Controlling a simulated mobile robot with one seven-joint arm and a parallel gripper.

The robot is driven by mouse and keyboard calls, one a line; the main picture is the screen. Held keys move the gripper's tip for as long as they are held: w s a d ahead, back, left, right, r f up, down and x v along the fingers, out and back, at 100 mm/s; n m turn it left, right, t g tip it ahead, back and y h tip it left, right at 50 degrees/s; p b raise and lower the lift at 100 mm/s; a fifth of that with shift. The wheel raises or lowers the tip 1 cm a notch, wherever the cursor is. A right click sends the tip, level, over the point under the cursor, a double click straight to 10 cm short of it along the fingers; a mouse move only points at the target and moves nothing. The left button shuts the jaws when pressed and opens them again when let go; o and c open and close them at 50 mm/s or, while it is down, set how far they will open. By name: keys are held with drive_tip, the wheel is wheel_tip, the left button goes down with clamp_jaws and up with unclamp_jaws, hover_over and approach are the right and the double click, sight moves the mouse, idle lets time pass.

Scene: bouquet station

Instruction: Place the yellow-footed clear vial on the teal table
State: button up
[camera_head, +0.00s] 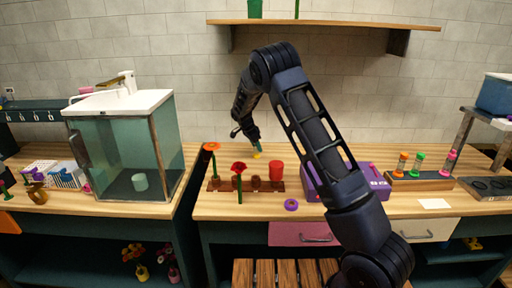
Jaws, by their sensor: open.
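A small clear, teal-tinted vial with a yellow foot (257,155) is at the back of the middle wood-topped worktop, behind a wooden rack. My gripper (254,143) is right at the vial, coming down from the upper left. Its jaws are open, though the fingers are small and partly hidden here. I cannot tell whether they touch the vial. The middle worktop has a teal body (222,235) under its wooden top. A teal surface (40,105) with hooks below it runs along the wall at the far left.
The wooden rack (215,186) has a red cylinder (276,170) and red flowers (239,168) by it. A purple ring (291,205) lies in front. A purple box (311,183) is partly behind my arm. A glass-sided tank (110,155) stands left. A wall shelf (320,23) is above.

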drive_tip(key=v, duration=1.2)
drive_tip(key=s+d+r+n+y, duration=0.2)
drive_tip(key=s+d+r+n, duration=0.1)
drive_tip(key=s+d+r, duration=0.75)
drive_tip(key=s+d+r+n+y, duration=0.2)
drive_tip(key=s+d+r, duration=0.5)
drive_tip(key=d, duration=0.6)
drive_tip(key=s+d+f+n+t, duration=0.1)
drive_tip(key=s+d+n, duration=0.2)
drive_tip(key=s, duration=1.2)
drive_tip(key=s+d+f+n+t, duration=0.1)
drive_tip(key=s+d+n, duration=0.3)
drive_tip(key=s, duration=1.1)
drive_tip(key=d+f, duration=0.1)
drive_tip(key=d, duration=0.1)
drive_tip(key=shift+d+f, duration=0.2)
drive_tip(key=shift+d, duration=0.15)
